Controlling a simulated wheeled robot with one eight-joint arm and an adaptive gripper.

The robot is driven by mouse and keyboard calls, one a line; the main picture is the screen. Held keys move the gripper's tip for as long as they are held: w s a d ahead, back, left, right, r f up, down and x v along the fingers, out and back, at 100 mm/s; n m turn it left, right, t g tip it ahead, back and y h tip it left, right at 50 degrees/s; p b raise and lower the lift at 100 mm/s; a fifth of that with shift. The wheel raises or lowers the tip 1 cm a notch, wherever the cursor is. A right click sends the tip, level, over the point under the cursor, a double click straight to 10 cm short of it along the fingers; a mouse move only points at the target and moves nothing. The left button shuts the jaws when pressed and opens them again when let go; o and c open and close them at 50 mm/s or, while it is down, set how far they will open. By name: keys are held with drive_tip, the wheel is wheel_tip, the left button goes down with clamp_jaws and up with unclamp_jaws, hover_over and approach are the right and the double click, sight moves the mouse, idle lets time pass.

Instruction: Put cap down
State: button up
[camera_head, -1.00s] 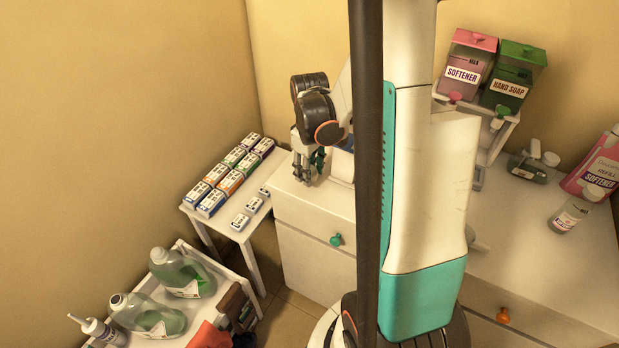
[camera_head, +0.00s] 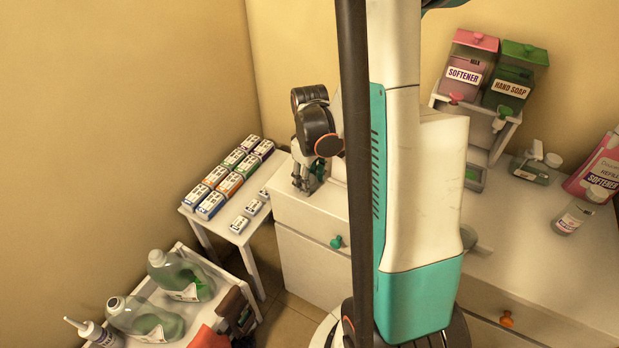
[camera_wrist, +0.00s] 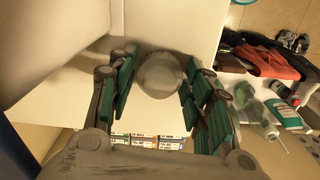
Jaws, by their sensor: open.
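A round, pale, partly see-through cap (camera_wrist: 160,73) shows in the wrist view between my fingers, over the white cabinet top (camera_wrist: 153,110). Its outline is soft, and I cannot tell whether it touches the surface. My gripper (camera_wrist: 162,95) is open, with its green-padded fingers spread on either side of the cap and a gap visible around it. In the head view my gripper (camera_head: 307,184) points down at the left end of the white cabinet top (camera_head: 318,208). The cap cannot be made out in that view.
A side table with several small boxes (camera_head: 230,185) stands left of the cabinet. A lower table holds green bottles (camera_head: 180,275) and a red cloth (camera_head: 208,337). Softener and hand soap dispensers (camera_head: 510,90) stand at the back right. The cabinet's left edge is close to my gripper.

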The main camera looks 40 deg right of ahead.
wheel_tip(320, 180, up, 12)
drive_tip(key=p, duration=0.4)
drive_tip(key=shift+r, duration=0.1)
idle(0.4)
